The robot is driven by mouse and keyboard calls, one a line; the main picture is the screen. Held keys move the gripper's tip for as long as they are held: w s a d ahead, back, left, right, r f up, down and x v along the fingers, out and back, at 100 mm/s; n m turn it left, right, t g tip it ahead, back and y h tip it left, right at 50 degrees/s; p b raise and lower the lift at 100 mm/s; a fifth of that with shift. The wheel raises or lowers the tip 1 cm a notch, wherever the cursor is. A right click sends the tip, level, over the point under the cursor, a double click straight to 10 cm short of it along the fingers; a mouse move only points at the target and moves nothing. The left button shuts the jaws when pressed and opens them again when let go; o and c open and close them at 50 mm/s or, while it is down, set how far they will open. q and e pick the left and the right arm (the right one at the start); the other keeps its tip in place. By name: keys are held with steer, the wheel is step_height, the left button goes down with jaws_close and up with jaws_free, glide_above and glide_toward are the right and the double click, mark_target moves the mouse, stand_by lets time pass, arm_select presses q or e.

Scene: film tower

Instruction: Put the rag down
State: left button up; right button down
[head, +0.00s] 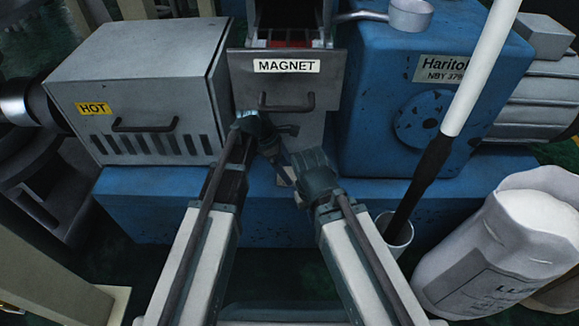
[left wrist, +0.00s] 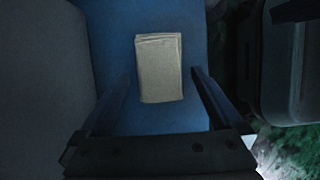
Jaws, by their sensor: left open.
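The rag (left wrist: 160,68) is a folded beige cloth. My left gripper (left wrist: 160,75) is open, with one finger on each side of the rag's near part and a gap on both sides. In the head view my left gripper (head: 275,157) points down in front of the drawer marked MAGNET (head: 285,80); the rag is mostly hidden there. My right gripper (head: 308,180) is close beside it on the right, and its jaws are not clear.
A grey box marked HOT (head: 150,95) stands left and a blue gearbox (head: 385,95) right. A cup (head: 395,235) holding a white-tipped pole (head: 480,65) and an open sack (head: 490,250) stand at the right. A ladle-like cup (head: 410,14) is at the top.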

arm_select(q)
steer(key=p+v, duration=0.7)
steer(key=v, duration=0.2)
steer(key=shift+r+p, duration=0.2)
steer(key=shift+p, duration=0.15)
